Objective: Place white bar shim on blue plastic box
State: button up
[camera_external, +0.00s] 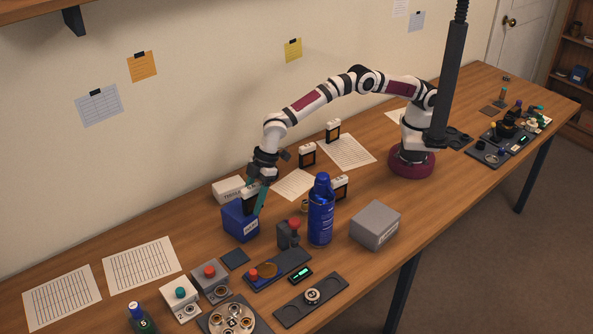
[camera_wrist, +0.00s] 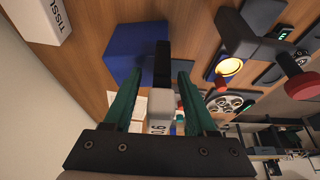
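My gripper (camera_external: 252,203) has two green fingers, seen in the wrist view (camera_wrist: 160,80) on either side of a piece with a white part marked "0.6". I take this to be the white bar shim (camera_wrist: 158,127). A dark part extends past the fingertips. The gripper looks shut on it, though the contact is hard to see. The blue plastic box (camera_external: 240,224) stands on the table just below and beside the fingertips. It also shows at upper left in the wrist view (camera_wrist: 130,50). Whether the piece touches the box is unclear.
A white tissue box (camera_external: 228,189) stands behind the blue box. A blue spray can (camera_external: 321,210), a dark red-knobbed device (camera_external: 289,233) and a grey box (camera_external: 375,226) stand to the right. Button boxes (camera_external: 210,280) and trays crowd the front. Papers (camera_external: 140,264) lie left.

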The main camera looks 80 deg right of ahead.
jog(key=v, duration=1.2)
jog(key=s+d+r+m+h, duration=0.1)
jog(key=s+d+r+m, duration=0.2)
jog(key=d, duration=0.5)
jog(key=s+d+r+m, duration=0.2)
jog(key=s+d+r, duration=0.15)
jog(key=d, duration=0.45)
jog(key=s+d+m+g, duration=0.2)
jog(key=s+d+m, duration=0.3)
jog(key=s+d, duration=0.85)
jog(key=s+d+f+m, duration=0.1)
jog(key=s+f+m, duration=0.1)
jog(key=s, duration=0.5)
jog(key=s+d+f+m+g, duration=0.1)
jog(key=s+f+m, duration=0.1)
jog(key=s, duration=0.5)
jog(key=shift+s+d+f+m, duration=0.2)
jog(key=shift+f+m, duration=0.1)
jog(key=shift+f, duration=0.6)
